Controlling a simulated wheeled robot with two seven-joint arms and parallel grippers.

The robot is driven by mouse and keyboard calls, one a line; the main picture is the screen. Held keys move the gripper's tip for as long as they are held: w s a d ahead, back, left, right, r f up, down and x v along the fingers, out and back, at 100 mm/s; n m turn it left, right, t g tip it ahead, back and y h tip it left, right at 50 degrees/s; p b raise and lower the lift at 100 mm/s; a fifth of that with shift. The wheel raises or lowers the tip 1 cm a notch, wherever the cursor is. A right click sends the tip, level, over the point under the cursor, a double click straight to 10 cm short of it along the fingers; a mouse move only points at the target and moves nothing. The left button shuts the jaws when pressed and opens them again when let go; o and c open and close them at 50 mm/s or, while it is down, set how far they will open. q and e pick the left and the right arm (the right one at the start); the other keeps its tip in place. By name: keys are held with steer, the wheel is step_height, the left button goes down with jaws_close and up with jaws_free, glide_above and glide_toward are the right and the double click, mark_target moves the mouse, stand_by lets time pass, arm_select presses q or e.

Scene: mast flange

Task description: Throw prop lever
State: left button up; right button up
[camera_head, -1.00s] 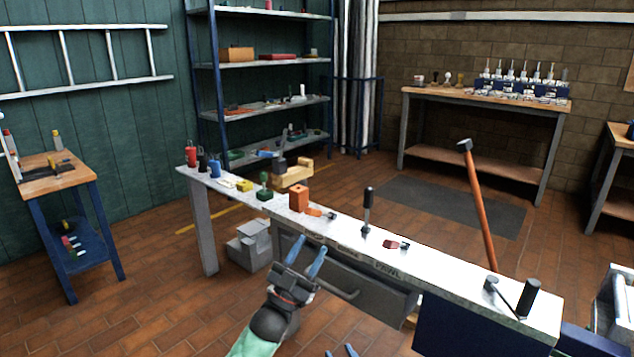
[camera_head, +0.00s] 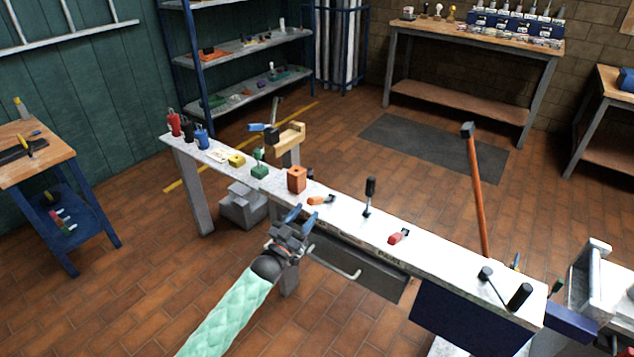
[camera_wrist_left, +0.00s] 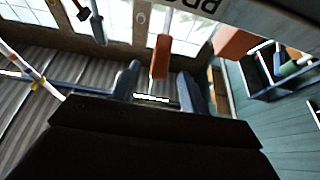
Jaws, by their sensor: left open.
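An orange-handled lever (camera_head: 319,200) lies low on the white bench top (camera_head: 345,222), beside an orange block (camera_head: 297,180). My left gripper (camera_head: 302,214) is at the bench's near edge, just short of this lever, open and empty. In the left wrist view the orange handle (camera_wrist_left: 160,56) shows between the two parted fingers, apart from them as far as I can tell. Letters (camera_wrist_left: 205,4) that look like "PROP", partly cut off, are on the bench edge near it. My right gripper is not in view.
A green-knobbed lever (camera_head: 259,164) is to the left. A grey drawer with a handle (camera_head: 345,272) hangs below.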

mark_target(317, 197)
arm_select(q)
steer(key=shift+p+x, duration=0.5)
steer(key=shift+x, duration=3.4)
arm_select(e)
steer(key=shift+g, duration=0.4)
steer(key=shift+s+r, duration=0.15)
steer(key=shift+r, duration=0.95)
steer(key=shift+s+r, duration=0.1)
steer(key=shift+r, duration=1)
arm_select(q)
jaws_close()
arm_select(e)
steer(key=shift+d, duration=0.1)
